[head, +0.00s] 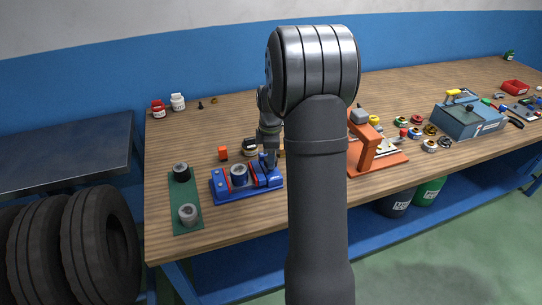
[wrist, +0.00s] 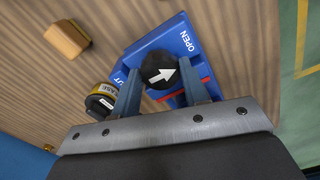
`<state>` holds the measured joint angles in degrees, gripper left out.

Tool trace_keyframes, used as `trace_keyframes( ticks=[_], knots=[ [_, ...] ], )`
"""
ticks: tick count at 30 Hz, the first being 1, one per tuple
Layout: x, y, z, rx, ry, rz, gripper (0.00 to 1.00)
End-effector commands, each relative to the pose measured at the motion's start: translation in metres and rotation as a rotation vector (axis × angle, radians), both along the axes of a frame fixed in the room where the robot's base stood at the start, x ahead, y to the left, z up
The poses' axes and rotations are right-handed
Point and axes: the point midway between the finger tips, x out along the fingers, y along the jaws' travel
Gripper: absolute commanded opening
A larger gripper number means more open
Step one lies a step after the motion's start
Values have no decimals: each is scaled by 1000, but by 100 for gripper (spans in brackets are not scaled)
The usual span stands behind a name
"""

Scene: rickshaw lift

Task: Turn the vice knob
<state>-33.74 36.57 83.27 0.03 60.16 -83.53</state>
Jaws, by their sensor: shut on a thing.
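The blue vice (head: 232,193) stands near the front left of the wooden table, with red jaw strips and a round grey part (head: 238,172) between its jaws. Its black round knob (wrist: 156,68) shows in the wrist view with a white arrow, beside the word OPEN on the blue body (wrist: 183,35). My gripper (wrist: 162,82) has one finger on each side of the knob and is shut on it. In the head view my gripper (head: 269,160) is at the vice's right end and hides the knob.
A green mat (head: 185,208) with two round parts lies left of the vice. An orange block (head: 223,153) and a small jar (head: 249,147) stand behind it. A tall orange stand (head: 367,150) is to the right, partly behind my arm.

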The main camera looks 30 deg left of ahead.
Motion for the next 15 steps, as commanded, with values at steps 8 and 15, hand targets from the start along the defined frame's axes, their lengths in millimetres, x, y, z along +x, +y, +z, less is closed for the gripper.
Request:
trace_keyframes(
  ticks=[8, 15],
  knots=[
    [0, 0, 0, -1, 0, -177, 18],
    [0, 0, 1, -1, 0, -402, 18]
  ],
)
